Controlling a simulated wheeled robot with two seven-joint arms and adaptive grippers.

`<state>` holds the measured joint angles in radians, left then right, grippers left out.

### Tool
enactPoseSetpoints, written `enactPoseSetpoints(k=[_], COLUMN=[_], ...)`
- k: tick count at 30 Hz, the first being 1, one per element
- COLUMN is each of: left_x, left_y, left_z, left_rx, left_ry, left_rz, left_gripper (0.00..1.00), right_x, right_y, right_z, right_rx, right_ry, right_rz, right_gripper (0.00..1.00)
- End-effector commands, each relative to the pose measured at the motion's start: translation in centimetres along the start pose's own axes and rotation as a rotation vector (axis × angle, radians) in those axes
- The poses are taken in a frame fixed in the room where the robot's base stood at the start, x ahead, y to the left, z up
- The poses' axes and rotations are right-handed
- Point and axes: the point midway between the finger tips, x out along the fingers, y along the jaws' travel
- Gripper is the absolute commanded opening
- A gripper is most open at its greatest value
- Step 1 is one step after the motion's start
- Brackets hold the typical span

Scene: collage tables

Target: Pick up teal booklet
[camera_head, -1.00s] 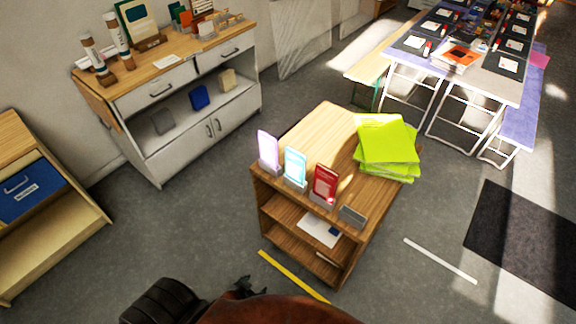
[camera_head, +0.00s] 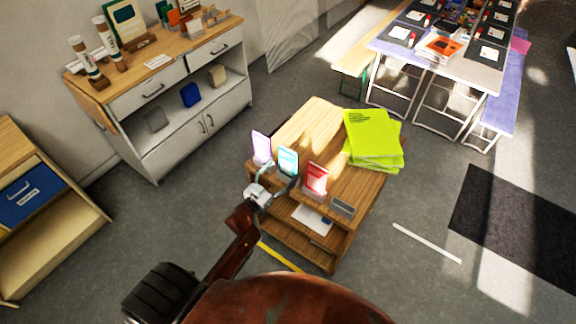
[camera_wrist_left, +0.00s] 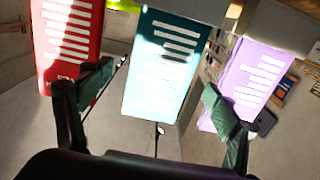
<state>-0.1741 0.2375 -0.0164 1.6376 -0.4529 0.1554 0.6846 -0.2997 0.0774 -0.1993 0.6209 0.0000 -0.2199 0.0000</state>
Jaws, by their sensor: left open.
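The teal booklet (camera_head: 288,161) stands upright in a small holder at the front edge of the wooden cart, between a lavender booklet (camera_head: 261,147) and a red booklet (camera_head: 316,179). My left gripper (camera_head: 278,179) is open and empty, just in front of the teal booklet. In the left wrist view the teal booklet (camera_wrist_left: 165,62) appears between the two open fingers, with the red booklet (camera_wrist_left: 66,40) to the left and the lavender one (camera_wrist_left: 243,85) to the right. Whether a finger touches it I cannot tell. My right gripper is not in view.
The wooden cart (camera_head: 312,119) also carries lime-green folders (camera_head: 372,140) and an empty grey holder (camera_head: 342,208). A white cabinet (camera_head: 175,158) stands at the left against the wall. Long tables with benches (camera_head: 440,62) stand at the back right. The grey floor is open right of the cart.

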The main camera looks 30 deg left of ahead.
Motion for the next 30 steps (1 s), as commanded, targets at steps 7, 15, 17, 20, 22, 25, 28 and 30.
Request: enactPoseSetpoints(k=[7, 15, 17, 20, 22, 25, 28, 30], left_x=[3.6, 4.8, 4.8, 4.8, 4.8, 4.8, 4.8, 4.8], left_y=[-0.2, -0.2, -0.1, -0.1, -0.1, -0.1, -0.2, -0.2], left_z=[-0.4, -0.2, -0.2, -0.2, -0.2, -0.2, -0.2, -0.2], left_rx=[0.000, 0.001, 0.001, 0.000, 0.000, 0.000, 0.000, 0.000], left_ry=[0.001, -0.001, -0.001, -0.001, -0.001, -0.001, -0.001, -0.001], left_rz=[0.000, 0.000, 0.000, 0.000, 0.000, 0.000, 0.000, 0.000], left_gripper=[0.82, 0.82, 0.82, 0.78, 0.74, 0.67, 0.60, 0.55], right_x=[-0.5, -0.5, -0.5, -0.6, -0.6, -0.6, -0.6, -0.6], right_y=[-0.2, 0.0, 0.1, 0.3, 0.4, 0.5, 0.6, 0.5], right_z=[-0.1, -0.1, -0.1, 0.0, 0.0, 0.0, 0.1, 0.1], right_rx=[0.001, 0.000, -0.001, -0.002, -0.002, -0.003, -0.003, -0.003], right_ry=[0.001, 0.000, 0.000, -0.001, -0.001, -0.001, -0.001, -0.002], right_rz=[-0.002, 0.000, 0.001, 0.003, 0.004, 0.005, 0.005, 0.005], right_gripper=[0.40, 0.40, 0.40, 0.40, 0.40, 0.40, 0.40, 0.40])
